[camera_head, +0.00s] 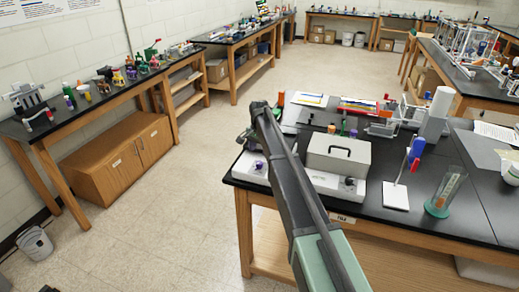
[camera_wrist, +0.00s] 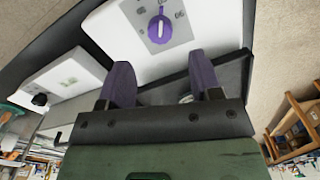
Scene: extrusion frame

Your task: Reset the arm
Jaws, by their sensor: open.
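My arm (camera_head: 300,195) reaches from the bottom of the head view up over the near bench, with its far end above the bench's left edge. My gripper is hidden or too small to make out there. In the wrist view my gripper (camera_wrist: 160,60) has its two dark purple fingers spread apart, with nothing seen held between them. Beyond the fingertips is a white device with a purple knob (camera_wrist: 160,29). I cannot tell whether the fingers touch it.
A side bench (camera_head: 100,105) lines the left wall. The floor (camera_head: 180,220) between is clear.

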